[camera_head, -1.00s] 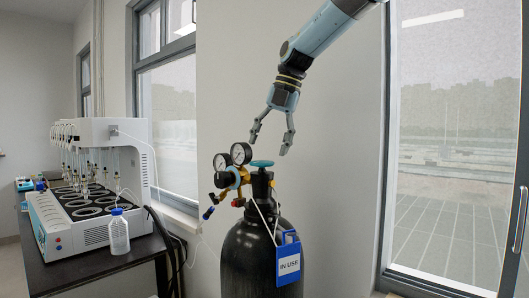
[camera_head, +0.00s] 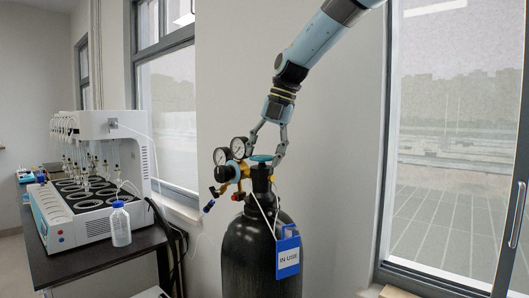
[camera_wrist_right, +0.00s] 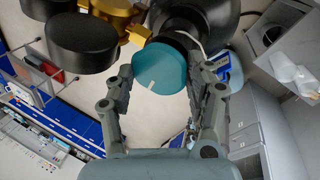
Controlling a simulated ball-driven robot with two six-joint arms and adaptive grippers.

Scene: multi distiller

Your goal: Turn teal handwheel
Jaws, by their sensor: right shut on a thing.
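The teal handwheel (camera_head: 262,158) sits on top of the black gas cylinder (camera_head: 262,250). In the right wrist view the handwheel (camera_wrist_right: 160,69) shows as a teal disc with a pale mark near its rim. My right gripper (camera_head: 266,153) has come down from above, its two fingers on either side of the handwheel. In the right wrist view the fingertips of the right gripper (camera_wrist_right: 161,78) flank the disc, shut on it. My left gripper is not in view.
Two round gauges (camera_head: 230,152) and a brass regulator stand just left of the handwheel. A blue "IN USE" tag (camera_head: 288,256) hangs on the cylinder. A multi distiller (camera_head: 95,190) and a bottle (camera_head: 120,224) stand on the dark bench at left.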

